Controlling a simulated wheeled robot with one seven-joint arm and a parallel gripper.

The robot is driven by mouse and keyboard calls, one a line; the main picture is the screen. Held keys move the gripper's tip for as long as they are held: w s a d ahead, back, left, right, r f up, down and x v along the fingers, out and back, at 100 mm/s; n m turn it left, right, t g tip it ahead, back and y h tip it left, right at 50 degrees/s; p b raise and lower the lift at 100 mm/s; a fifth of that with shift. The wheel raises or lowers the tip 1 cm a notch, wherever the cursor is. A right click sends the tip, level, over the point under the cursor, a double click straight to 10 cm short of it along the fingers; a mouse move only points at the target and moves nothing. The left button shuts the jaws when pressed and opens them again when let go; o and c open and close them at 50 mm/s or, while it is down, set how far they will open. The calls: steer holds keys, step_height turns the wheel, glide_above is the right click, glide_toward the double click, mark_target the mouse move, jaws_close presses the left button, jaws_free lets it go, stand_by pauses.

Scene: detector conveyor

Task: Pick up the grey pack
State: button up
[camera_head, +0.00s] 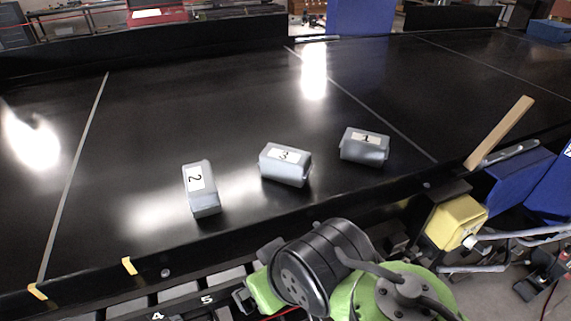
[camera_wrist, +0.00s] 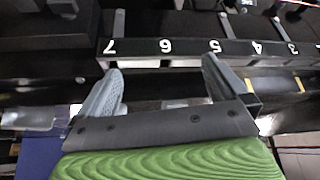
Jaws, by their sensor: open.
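Three grey packs lie apart on the black conveyor in the head view. The pack labelled 2 (camera_head: 202,202) is on the left, the pack labelled 3 (camera_head: 286,173) is in the middle, and the pack labelled 1 (camera_head: 364,152) is on the right. My green arm shows at the bottom of the head view, in front of the conveyor's near edge; its fingers cannot be made out there. In the wrist view my gripper (camera_wrist: 160,88) is open, its two grey fingers wide apart with nothing between them. No pack is clearly seen in the wrist view.
A numbered rack (camera_wrist: 185,47) lies beyond my fingers in the wrist view. In the head view a wooden strip (camera_head: 499,133) sticks up at the conveyor's right near edge, above a yellow block (camera_head: 457,222). The belt (camera_head: 200,110) behind the packs is clear.

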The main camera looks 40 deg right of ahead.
step_height(320, 180, up, 11)
steer(key=n+g+y+p, duration=0.2)
steer(key=n+p, duration=0.4)
steer(key=p, duration=0.2)
glide_above(289, 155)
steer(key=s+d, duration=0.3)
steer(key=s, duration=0.1)
steer(key=b+x, duration=0.3)
steer(key=x, duration=0.6)
steer(key=shift+w+a+f, duration=0.1)
steer(key=shift+a+f, duration=0.15)
steer(key=x, duration=0.5)
steer(key=shift+w+a+f, duration=0.2)
steer(key=shift+a, duration=0.1)
steer(key=shift+f, duration=0.1)
steer(key=shift+f+b, duration=0.25)
steer(key=shift+b, duration=0.05)
